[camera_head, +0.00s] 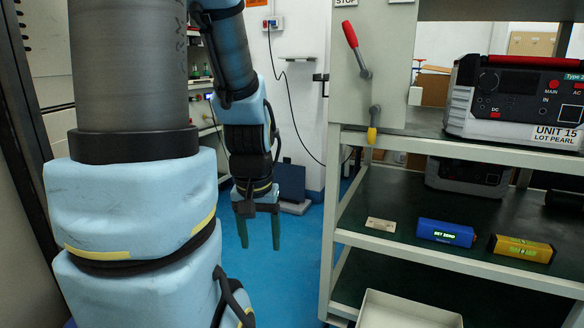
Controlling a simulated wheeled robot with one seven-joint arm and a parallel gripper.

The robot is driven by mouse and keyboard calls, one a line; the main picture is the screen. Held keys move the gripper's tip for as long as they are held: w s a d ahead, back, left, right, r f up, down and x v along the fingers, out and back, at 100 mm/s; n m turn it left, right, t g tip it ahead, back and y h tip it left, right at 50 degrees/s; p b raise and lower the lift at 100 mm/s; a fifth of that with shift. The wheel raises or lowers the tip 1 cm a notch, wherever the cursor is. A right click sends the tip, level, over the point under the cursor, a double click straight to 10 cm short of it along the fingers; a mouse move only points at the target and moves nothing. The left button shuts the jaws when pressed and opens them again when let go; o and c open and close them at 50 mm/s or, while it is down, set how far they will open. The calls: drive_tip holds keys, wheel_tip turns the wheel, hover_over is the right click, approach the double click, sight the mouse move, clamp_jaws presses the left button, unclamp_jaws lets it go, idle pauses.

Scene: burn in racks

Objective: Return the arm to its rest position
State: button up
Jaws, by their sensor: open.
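My gripper (259,231) hangs at the end of my arm, left of the middle in the head view. Its two green fingers point down and stand apart, with blue floor showing between them. It holds nothing and touches nothing that I can see. My arm is bent, with a large light-blue link close to the camera at the left and the forearm coming down from the top.
A rack (427,253) stands at the right, holding a power unit (515,95) above a blue device (446,232), a yellow device (521,248) and a small plate (381,224). A red-handled lever (350,35) sticks out from its panel. Blue floor (290,262) is free between arm and rack.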

wheel_tip(320, 180, up, 28)
drive_tip(key=p, duration=2.5)
drive_tip(key=shift+p, duration=0.3)
